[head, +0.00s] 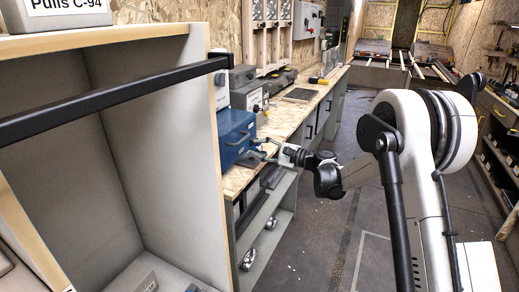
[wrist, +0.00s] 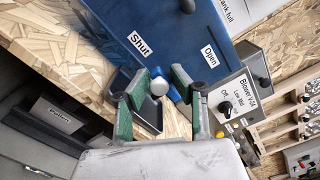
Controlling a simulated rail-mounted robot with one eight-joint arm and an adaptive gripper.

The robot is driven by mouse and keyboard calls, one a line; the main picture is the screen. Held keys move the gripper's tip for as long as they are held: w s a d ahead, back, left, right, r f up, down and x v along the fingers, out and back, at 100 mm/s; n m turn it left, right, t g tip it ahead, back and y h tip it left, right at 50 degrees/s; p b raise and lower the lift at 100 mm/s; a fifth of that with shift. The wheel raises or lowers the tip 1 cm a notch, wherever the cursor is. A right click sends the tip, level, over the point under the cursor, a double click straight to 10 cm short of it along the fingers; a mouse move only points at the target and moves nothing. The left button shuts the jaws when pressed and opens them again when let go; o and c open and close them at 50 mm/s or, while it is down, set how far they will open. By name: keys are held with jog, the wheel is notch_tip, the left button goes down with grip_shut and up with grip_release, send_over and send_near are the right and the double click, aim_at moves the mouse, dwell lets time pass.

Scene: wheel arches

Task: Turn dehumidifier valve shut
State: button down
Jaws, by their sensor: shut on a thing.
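The dehumidifier is a blue box (head: 236,135) on the bench, with the labels "Shut" and "Open" on its face in the wrist view (wrist: 175,35). Its valve (wrist: 159,87) shows a pale round knob with blue parts beside it, close to the box's lower edge. My gripper (wrist: 158,84) has its green-padded fingers on either side of the valve and is shut on it. The exact contact and the direction of the handle are partly hidden. In the head view my gripper (head: 266,150) is at the front of the blue box; the valve is too small to make out.
The wooden bench top (wrist: 65,45) has a dark tray near my fingers. A tall open cabinet (head: 160,130) with a black bar stands at left. The floor aisle (head: 330,215) is clear.

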jog(key=shift+f+n, duration=0.15)
jog(key=shift+n, duration=0.15)
jog(key=c, duration=1.6)
grip_release()
jog(key=shift+w, duration=0.1)
jog(key=shift+d, duration=0.15)
jog(key=v, duration=1.2)
